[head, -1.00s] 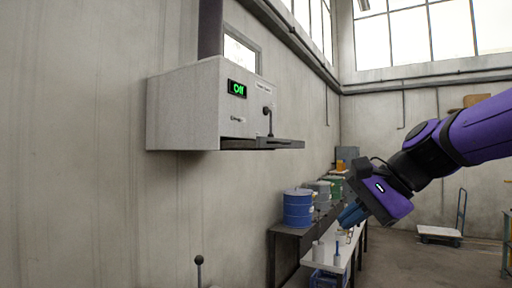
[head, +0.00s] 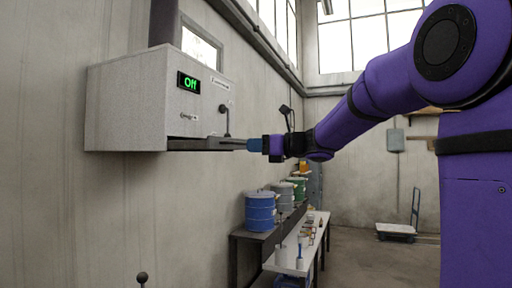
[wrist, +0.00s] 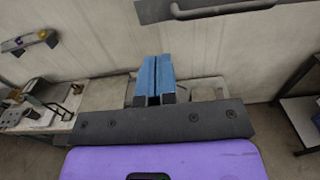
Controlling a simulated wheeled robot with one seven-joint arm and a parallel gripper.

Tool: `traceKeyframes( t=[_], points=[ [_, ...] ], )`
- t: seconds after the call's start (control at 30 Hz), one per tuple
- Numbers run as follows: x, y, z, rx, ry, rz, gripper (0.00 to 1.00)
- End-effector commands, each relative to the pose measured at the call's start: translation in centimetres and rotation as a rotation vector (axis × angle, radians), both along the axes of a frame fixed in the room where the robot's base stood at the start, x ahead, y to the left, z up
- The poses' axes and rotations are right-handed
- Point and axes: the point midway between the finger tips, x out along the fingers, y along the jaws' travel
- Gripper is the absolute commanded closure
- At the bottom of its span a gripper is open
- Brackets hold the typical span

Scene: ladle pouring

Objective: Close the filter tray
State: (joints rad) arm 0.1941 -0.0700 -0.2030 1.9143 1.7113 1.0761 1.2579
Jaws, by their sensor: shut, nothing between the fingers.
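The filter tray (head: 205,144) is a dark grey slab sticking out from the bottom of a grey wall box (head: 128,105). Its outer end points right, towards my gripper. In the wrist view the tray (wrist: 155,10) shows at the top edge with a bar handle (wrist: 222,10). My gripper (head: 250,145) is level with the tray's outer end in the head view. Its blue fingers (wrist: 155,62) are pressed together and empty. In the wrist view a gap shows between fingertips and tray; I cannot tell whether they touch.
Below, a blue drum (head: 260,210) and other drums stand on a dark shelf beside a white bench (head: 300,245). A cart (head: 396,231) stands on the floor at the back.

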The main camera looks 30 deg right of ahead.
Motion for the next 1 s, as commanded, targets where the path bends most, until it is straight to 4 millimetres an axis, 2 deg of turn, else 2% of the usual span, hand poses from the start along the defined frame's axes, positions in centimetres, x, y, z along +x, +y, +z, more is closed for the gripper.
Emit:
traceKeyframes(
  t=[0.3,0.5,0.7,1.0],
  points=[
    [4.8,3.8,-0.1,-0.003,0.002,0.004,1.00],
    [7.0,5.5,-0.1,-0.002,0.002,0.002,1.00],
    [7.9,6.3,-0.1,-0.003,0.002,0.001,1.00],
    [8.1,6.4,-0.1,-0.003,0.002,0.000,1.00]
  ],
)
